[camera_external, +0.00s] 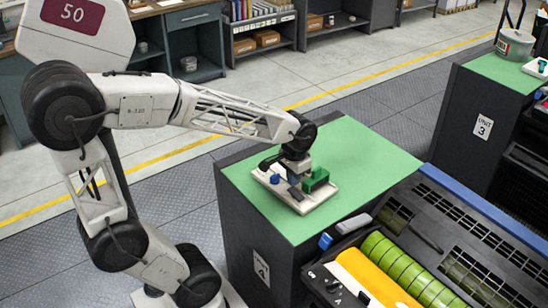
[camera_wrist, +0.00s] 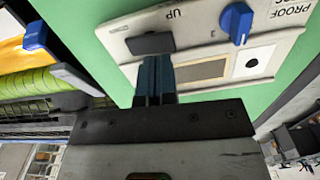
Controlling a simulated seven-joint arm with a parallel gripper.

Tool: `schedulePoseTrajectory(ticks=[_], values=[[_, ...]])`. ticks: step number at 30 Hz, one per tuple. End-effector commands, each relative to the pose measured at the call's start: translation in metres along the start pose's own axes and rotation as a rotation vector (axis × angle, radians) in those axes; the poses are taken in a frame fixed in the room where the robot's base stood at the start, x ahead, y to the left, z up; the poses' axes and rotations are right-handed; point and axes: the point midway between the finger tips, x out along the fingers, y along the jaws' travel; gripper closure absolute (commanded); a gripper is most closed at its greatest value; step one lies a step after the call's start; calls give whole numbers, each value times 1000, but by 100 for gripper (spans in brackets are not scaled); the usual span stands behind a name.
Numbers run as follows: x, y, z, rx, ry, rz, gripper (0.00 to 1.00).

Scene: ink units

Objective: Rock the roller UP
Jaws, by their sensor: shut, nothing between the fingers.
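The pale control panel (camera_external: 303,208) lies on the green top of the cabinet. In the wrist view the panel (camera_wrist: 118,42) carries a dark rocker (camera_wrist: 150,43) beside the printed word UP, which appears upside down. My gripper (camera_wrist: 156,62) is shut and empty, its blue-grey fingertips at the rocker's near edge. I cannot tell whether they touch it. The rocker's tilt is unclear. In the external view my gripper (camera_external: 294,182) points down over the middle of the panel, close to a dark piece on its front part.
A blue knob (camera_wrist: 236,22) stands on the panel near the word PROOF. The press with yellow and green rollers (camera_external: 405,270) is at front right. The green top (camera_external: 360,150) behind the panel is clear.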

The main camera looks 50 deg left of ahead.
Motion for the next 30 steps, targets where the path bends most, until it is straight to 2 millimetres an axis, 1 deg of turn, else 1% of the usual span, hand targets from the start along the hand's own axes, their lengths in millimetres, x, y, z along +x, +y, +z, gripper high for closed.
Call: schedulePoseTrajectory(ticks=[30], values=[[11, 0, 0, 0, -1, 0, 100]])
